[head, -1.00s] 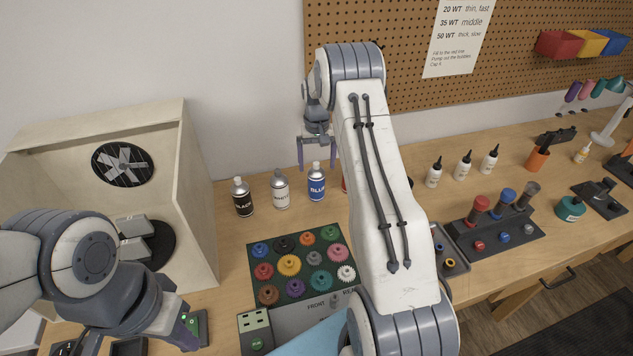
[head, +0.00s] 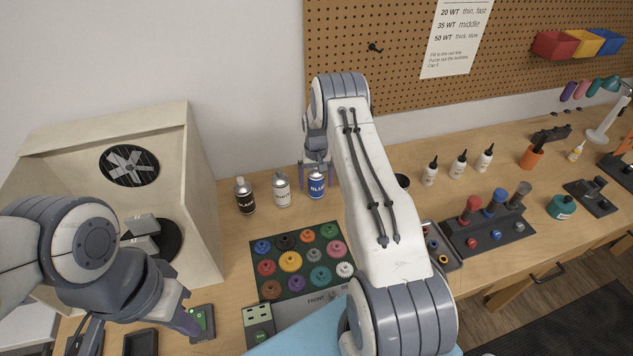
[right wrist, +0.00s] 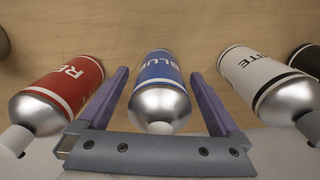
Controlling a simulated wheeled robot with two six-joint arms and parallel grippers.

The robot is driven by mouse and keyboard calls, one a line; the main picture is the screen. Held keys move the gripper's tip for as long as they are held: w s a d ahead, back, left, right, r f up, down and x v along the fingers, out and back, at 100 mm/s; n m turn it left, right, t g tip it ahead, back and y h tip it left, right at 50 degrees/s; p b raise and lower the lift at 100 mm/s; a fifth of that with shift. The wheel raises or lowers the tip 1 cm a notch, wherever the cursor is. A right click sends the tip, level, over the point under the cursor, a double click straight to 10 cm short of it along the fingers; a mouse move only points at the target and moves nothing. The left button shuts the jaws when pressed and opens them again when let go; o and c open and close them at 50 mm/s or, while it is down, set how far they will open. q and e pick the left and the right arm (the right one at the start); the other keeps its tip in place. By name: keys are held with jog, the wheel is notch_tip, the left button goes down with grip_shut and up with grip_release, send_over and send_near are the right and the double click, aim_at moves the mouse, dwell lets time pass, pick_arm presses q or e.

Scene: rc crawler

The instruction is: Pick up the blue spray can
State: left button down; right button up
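The blue spray can (head: 317,186) stands upright on the bench in a row with the other cans, just right of the white one. In the right wrist view the blue can (right wrist: 159,90) sits between the two purple fingers of my right gripper (right wrist: 160,98), with a gap on each side. My right gripper (head: 315,178) is open around the can in the head view, partly hidden by my own arm. My left gripper (head: 186,318) is low at the left near a small dark device; its finger opening is not clear.
A white can (head: 281,190) and a black can (head: 245,196) stand to the left. A red can (right wrist: 62,92) is close to one finger in the wrist view. A wooden spray booth (head: 205,190) stands at the left. A gear tray (head: 290,237) lies in front.

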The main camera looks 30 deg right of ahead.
grip_shut()
jog(key=shift+r, duration=0.15)
